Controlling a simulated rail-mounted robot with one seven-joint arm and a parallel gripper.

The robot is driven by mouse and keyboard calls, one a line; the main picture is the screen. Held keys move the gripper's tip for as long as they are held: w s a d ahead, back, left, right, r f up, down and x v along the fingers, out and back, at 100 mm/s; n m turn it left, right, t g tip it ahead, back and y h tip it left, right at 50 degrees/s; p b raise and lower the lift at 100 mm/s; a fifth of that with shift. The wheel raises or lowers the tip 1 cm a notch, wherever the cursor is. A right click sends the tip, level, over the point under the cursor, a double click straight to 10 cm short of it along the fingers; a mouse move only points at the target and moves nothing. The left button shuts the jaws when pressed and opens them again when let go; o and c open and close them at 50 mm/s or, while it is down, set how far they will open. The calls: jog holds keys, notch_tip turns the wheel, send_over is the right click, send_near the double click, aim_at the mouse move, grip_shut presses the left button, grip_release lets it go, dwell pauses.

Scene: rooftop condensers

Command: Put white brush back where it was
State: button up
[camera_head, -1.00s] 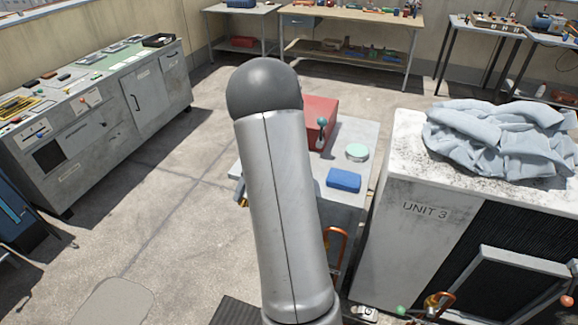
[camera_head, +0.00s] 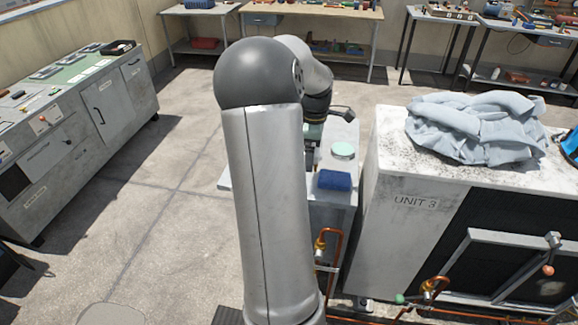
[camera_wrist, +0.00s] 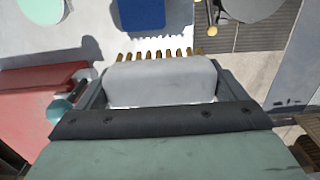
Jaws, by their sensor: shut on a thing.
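In the wrist view the white brush (camera_wrist: 160,82) sits between the fingers of my gripper (camera_wrist: 160,72). My gripper is shut on it, one dark finger at each side. The brush has a pale grey-white body and a row of brown bristles pointing toward the top of the picture. Behind the bristles lies a pale table top (camera_wrist: 95,38) with a shadow on it. In the head view my wrist is over the far part of the small table (camera_head: 338,130); the fingers and brush are hidden or too small to tell there.
A blue block (camera_head: 334,180) and a pale green disc (camera_head: 343,150) lie on the small table. A red box (camera_wrist: 40,105) and a teal conical thing (camera_wrist: 60,109) show left in the wrist view. The UNIT 3 condenser (camera_head: 400,235), with a grey cloth (camera_head: 475,128), stands close right.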

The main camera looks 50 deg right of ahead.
jog(key=w+f, duration=0.2)
jog(key=w+f+p, duration=0.1)
jog(key=w+f, duration=0.1)
jog(key=w+a+f+p, duration=0.1)
jog(key=w+f, duration=0.1)
jog(key=w, duration=0.1)
jog(key=shift+f, duration=1.95)
jog(key=o, duration=0.7)
notch_tip(320, 180, up, 12)
jog(key=b, duration=0.2)
jog(key=w+a+r+m, duration=0.1)
jog(key=w+a+r, duration=0.15)
jog(key=a, duration=1.05)
jog(key=s+a+m+y, duration=0.1)
jog(key=s+a+m, duration=0.1)
jog(key=a, duration=1.3)
jog(key=s+a, duration=0.4)
jog(key=a, duration=0.1)
jog(key=s+a+f+m, duration=0.1)
jog(key=s+a, duration=0.3)
jog(key=a, duration=0.1)
jog(key=s+a+f+m+h, duration=0.1)
jog(key=s+a, duration=0.3)
jog(key=a, duration=0.1)
jog(key=shift+s+t, duration=0.15)
jog(key=shift+t, duration=0.15)
